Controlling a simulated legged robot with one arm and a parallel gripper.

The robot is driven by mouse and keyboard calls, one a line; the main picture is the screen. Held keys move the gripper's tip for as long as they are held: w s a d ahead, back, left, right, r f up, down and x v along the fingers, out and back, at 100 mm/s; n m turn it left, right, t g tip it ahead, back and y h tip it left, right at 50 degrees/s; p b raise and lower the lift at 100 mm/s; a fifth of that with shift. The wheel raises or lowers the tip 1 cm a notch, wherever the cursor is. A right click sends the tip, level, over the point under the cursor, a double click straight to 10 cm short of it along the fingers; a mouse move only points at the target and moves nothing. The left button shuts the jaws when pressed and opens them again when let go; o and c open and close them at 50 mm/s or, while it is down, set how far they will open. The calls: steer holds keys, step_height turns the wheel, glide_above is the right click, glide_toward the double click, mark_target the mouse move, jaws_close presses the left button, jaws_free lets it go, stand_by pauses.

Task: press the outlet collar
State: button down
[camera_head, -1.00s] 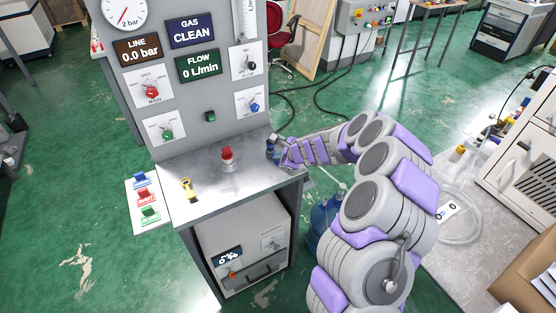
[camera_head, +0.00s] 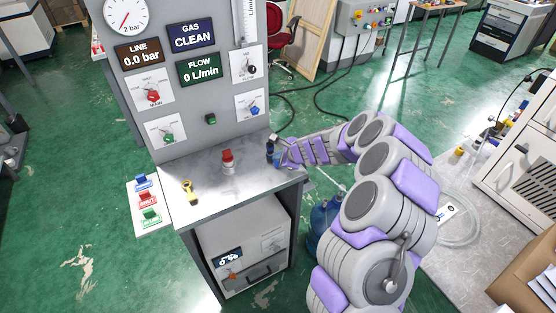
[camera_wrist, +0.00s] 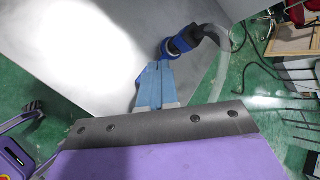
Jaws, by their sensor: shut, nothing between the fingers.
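The outlet fitting with its blue collar (camera_wrist: 167,48) shows in the wrist view at the edge of the metal worktop, with a dark connector and a clear hose on its right. In the head view the fitting (camera_head: 270,147) stands at the worktop's right end, small and partly covered by my gripper. My gripper (camera_wrist: 157,66) is shut and empty, its blue fingertips just below the collar in the wrist view. I cannot tell whether they touch it. In the head view my gripper (camera_head: 279,160) comes in from the right.
The worktop (camera_head: 205,202) carries a red-topped button (camera_head: 228,161) and a yellow-and-black tool (camera_head: 189,190). The panel behind has a gauge (camera_head: 126,14), displays and knobs; line reads 0.0 bar, flow 0 L/min. A blue bottle (camera_head: 322,215) stands on the floor beside the cabinet.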

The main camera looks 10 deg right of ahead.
steer(key=shift+r, duration=0.45)
step_height(320, 180, up, 5)
steer(key=p, duration=0.5)
stand_by(0.7)
